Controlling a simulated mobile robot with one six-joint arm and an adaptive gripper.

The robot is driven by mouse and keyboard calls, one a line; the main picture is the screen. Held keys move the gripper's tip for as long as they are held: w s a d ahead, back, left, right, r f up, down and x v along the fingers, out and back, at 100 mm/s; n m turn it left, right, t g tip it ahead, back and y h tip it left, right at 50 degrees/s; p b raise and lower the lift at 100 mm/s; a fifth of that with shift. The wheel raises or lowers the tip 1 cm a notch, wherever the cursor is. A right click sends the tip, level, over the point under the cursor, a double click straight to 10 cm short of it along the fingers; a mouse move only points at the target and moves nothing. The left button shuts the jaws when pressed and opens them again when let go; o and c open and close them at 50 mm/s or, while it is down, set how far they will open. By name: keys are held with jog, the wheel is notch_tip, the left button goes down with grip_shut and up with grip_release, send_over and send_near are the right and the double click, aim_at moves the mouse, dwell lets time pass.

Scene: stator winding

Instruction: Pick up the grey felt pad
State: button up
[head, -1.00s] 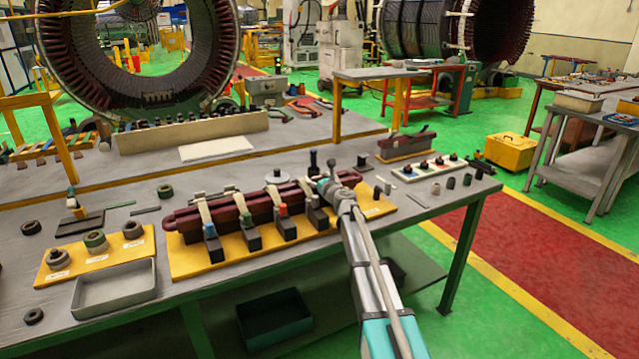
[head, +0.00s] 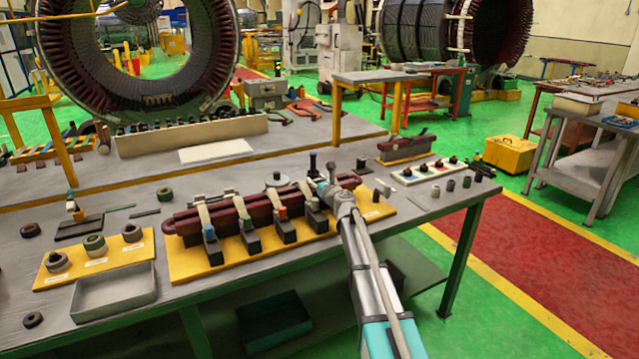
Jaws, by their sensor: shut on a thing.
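My gripper (head: 328,184) is at the right part of the long workbench, over the right end of the dark red coil bars (head: 270,212) on their yellow board. It is small and partly covered by my own arm. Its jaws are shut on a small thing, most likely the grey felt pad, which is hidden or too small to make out. No separate grey felt pad can be told for certain elsewhere on the bench.
Upright clamps (head: 284,228) stand along the coil bars. An open grey tray (head: 114,291) and a yellow board with rings (head: 95,263) are at the left. A white strip with knobs (head: 429,171) and several small cylinders (head: 450,185) lie at the right.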

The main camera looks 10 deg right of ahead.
jog(key=shift+r, duration=0.15)
notch_tip(320, 180, up, 2)
jog(key=p, duration=0.2)
jog(key=shift+r+p, duration=0.15)
jog(key=shift+p, duration=0.15)
jog(key=s+r+p, duration=1)
jog(key=s, duration=0.4)
jog(key=shift+r, duration=0.2)
jog(key=shift+s, duration=0.15)
